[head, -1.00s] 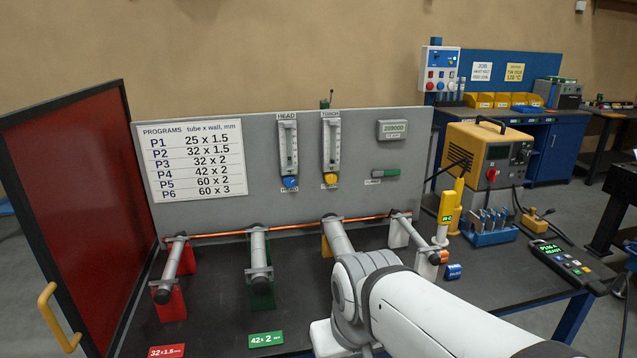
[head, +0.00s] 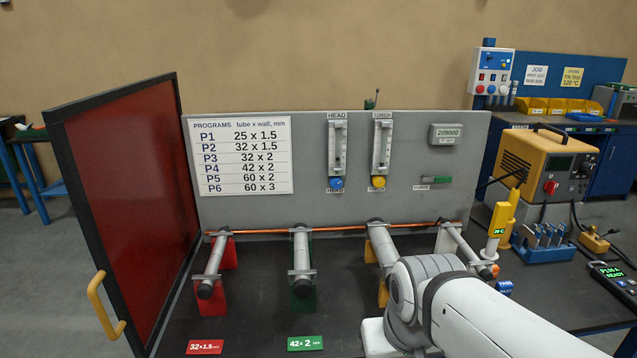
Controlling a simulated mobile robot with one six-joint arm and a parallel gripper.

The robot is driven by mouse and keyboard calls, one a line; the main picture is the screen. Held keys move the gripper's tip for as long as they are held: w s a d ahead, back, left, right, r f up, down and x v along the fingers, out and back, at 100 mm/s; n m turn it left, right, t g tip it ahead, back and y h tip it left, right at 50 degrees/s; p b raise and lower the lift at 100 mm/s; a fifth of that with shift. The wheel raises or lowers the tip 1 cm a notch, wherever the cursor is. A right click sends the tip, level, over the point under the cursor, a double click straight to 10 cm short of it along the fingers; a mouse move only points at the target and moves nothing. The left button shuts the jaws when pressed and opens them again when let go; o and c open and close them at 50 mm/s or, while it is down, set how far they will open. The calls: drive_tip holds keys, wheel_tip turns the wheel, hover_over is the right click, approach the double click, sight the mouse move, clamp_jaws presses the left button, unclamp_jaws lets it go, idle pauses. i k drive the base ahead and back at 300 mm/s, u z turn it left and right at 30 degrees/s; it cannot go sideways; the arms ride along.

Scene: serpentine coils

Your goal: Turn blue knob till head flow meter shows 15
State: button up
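The blue knob (head: 336,184) sits on the grey panel below the head flow meter (head: 338,148), a clear vertical tube in a light frame labelled HEAD. The scale and float of this meter are too small to read. A second meter (head: 382,146) labelled TORCH stands to its right, with a yellow knob (head: 378,182) below it. My white arm reaches in from the lower right, in front of the bench and below the panel. My gripper cannot be made out. Nothing is seen touching the blue knob.
A copper tube (head: 330,229) runs across several grey clamps on the dark bench. A red door panel (head: 130,200) with a yellow handle stands open at left. A yellow power unit (head: 545,165) and a blue tool holder (head: 543,245) are at right. The space before the knobs is clear.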

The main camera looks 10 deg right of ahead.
sight(336, 182)
drive_tip(key=i, duration=0.85)
drive_tip(key=z, duration=0.05)
